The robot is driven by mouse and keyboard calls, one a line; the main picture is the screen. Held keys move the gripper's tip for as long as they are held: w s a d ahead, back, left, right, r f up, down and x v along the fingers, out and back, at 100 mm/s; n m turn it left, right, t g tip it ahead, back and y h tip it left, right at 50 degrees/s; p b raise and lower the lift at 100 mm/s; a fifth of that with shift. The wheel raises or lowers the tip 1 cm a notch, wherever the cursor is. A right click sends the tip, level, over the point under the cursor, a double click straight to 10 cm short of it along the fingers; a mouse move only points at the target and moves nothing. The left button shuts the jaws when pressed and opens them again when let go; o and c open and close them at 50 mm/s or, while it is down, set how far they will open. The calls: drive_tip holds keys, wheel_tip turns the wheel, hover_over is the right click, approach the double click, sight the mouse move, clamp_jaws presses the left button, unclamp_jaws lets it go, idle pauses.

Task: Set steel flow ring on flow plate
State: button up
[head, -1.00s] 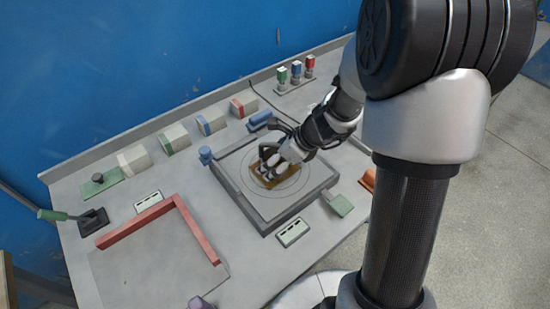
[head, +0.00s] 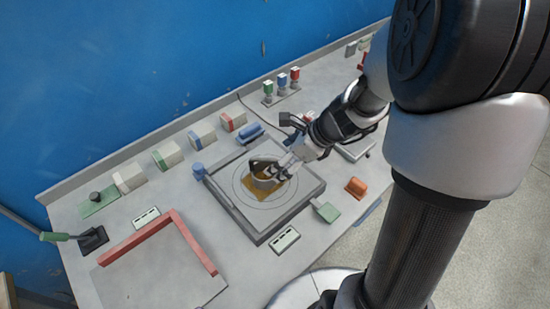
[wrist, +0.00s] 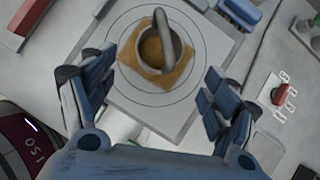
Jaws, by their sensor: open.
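The grey steel flow ring (head: 265,182) stands on the flow plate, near the middle of its drawn circles. In the wrist view the ring (wrist: 176,62) has a raised grey handle arching over its opening. A brown, uneven-edged patch (wrist: 133,63) shows inside and around the ring. The pale square flow plate (head: 288,207) lies flat in a dark-edged frame. My gripper (wrist: 160,72) is open, its blue-grey fingers apart on either side below the ring in the wrist view. In the head view my gripper (head: 282,168) is close by the ring and partly covers it. I cannot tell whether they touch.
A red L-shaped bar (head: 190,240) stands at front left. Several small boxes (head: 168,155) line the back. A blue roller-like item (head: 250,133), a green block (head: 326,211) and an orange block (head: 356,187) are around the plate. Bottles (head: 282,83) stand at the back right.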

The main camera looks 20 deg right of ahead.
drive_tip(key=s+a+r+n, duration=0.6)
drive_tip(key=s+r+n, duration=0.2)
drive_tip(key=r+n, duration=0.3)
drive_tip(key=s+d+r+n+h, duration=0.1)
drive_tip(key=s+r+n+h, duration=0.1)
drive_tip(key=s+n, duration=0.4)
drive_tip(key=s+d+r+n+h, duration=0.1)
drive_tip(key=s+r+n+h, duration=0.1)
drive_tip(key=s+n, duration=0.4)
drive_tip(key=n, duration=0.4)
drive_tip(key=shift+h, duration=0.3)
drive_tip(key=shift+w, duration=0.1)
